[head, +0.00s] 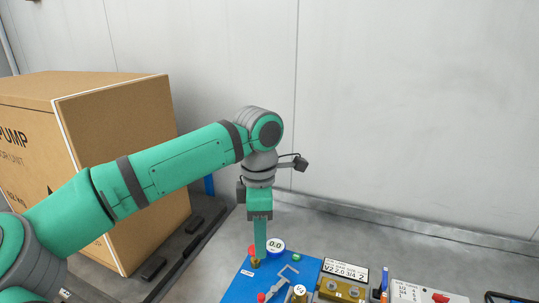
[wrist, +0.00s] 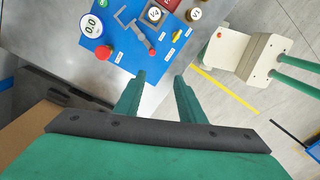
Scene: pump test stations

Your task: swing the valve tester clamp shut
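The valve tester is a blue board (head: 240,287) that also shows in the wrist view (wrist: 125,52). On it is a grey clamp (head: 279,281) with an angled bar; in the wrist view its grey lever (wrist: 141,33) slants toward a red tip (wrist: 152,52). Whether the clamp is open or shut is hard to tell. My gripper (wrist: 159,76) is open and empty, its two fingers apart. In the head view my gripper (head: 260,255) points down over the back of the board, beside the gauge; its fingers overlap there. The clamp lies apart from the fingers.
A round gauge (head: 276,244) reading 0.0 and a red knob (wrist: 103,53) stand on the board. Brass valve blocks (head: 342,290) and a grey-white box (head: 425,292) sit to the right. A large cardboard crate (head: 130,150) stands at left. The wall (head: 420,120) is behind.

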